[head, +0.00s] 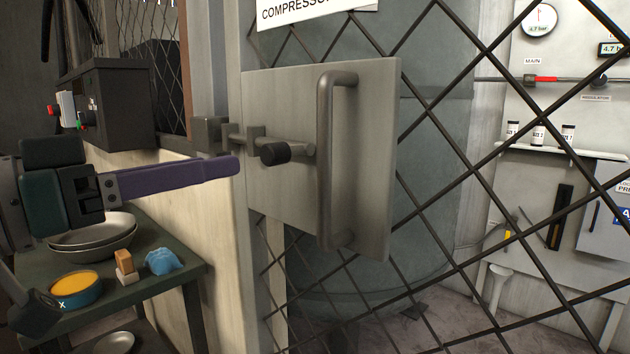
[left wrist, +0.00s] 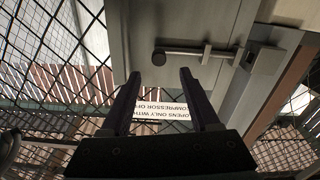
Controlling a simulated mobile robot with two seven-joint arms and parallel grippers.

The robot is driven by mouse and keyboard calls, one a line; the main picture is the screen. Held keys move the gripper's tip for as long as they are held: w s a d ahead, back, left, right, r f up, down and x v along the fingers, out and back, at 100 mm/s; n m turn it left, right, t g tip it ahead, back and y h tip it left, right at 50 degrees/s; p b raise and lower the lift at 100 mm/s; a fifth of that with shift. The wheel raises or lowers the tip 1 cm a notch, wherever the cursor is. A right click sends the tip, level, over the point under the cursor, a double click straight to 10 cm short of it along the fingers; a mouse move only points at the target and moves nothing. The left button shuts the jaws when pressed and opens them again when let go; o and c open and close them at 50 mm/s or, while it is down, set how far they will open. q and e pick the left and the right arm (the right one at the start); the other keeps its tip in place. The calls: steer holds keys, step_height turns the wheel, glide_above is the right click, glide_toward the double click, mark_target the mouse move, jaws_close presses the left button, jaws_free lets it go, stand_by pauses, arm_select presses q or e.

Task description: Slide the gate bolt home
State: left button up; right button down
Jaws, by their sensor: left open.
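The gate bolt is a grey rod with a dark round knob (head: 275,153) on the gate's grey plate (head: 370,110). The rod runs left through a guide bracket (head: 256,133) toward a grey keeper block (head: 207,134) on the post. Whether its tip sits inside the keeper is unclear. My left gripper (head: 237,166) is open and empty, its purple finger pointing right, short of the knob. In the left wrist view, the knob (left wrist: 159,58) shows just beyond and between the two fingertips (left wrist: 160,77), apart from them.
A vertical handle (head: 326,165) stands out from the plate, right of the knob. Mesh fills the gate around it. At lower left, a dark table (head: 165,275) holds bowls (head: 95,232), a tin (head: 77,290), a small block and a blue cloth (head: 164,261).

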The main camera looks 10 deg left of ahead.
mark_target(265, 156)
arm_select(q)
steer(key=p+x, duration=0.1)
steer(key=x, duration=0.8)
steer(key=shift+d+r, duration=0.1)
steer(key=shift+d, duration=0.1)
steer(key=shift+c, duration=0.3)
jaws_close()
stand_by(0.7)
